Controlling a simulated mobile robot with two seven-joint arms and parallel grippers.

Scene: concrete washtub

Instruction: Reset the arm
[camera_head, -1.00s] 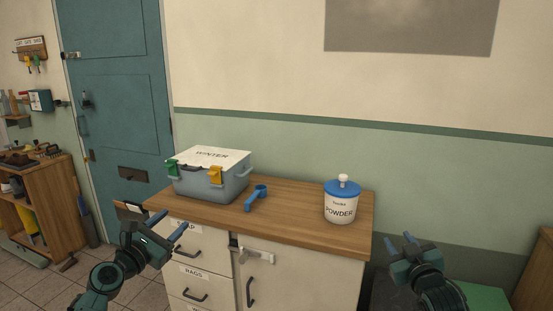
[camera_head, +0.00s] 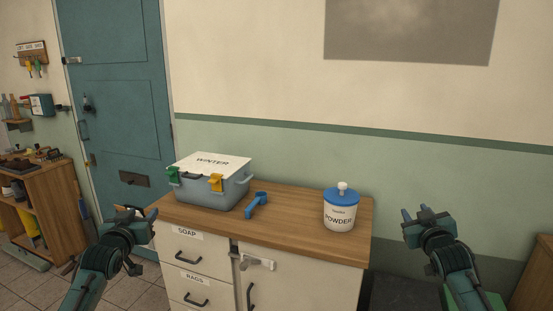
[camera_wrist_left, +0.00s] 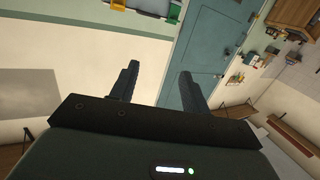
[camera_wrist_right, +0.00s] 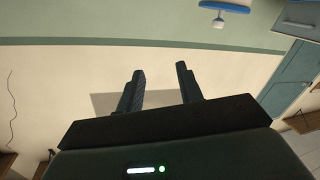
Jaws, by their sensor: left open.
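My left gripper (camera_head: 138,212) is at the left front corner of the wooden-topped cabinet, empty. In the left wrist view its two fingers (camera_wrist_left: 158,84) are apart with nothing between them. My right gripper (camera_head: 417,215) is to the right of the cabinet, in front of the green wall. In the right wrist view its fingers (camera_wrist_right: 160,88) are apart and empty. Neither gripper touches the grey box (camera_head: 215,190) marked WINTER, the blue scoop (camera_head: 256,204) or the white POWDER tub (camera_head: 340,212) on the cabinet top.
The cabinet (camera_head: 290,215) has drawers marked SOAP and RAGS and a door with a latch (camera_head: 257,263). A teal door (camera_head: 120,110) and a wooden shelf (camera_head: 45,205) stand at the left. The front of the cabinet top is clear.

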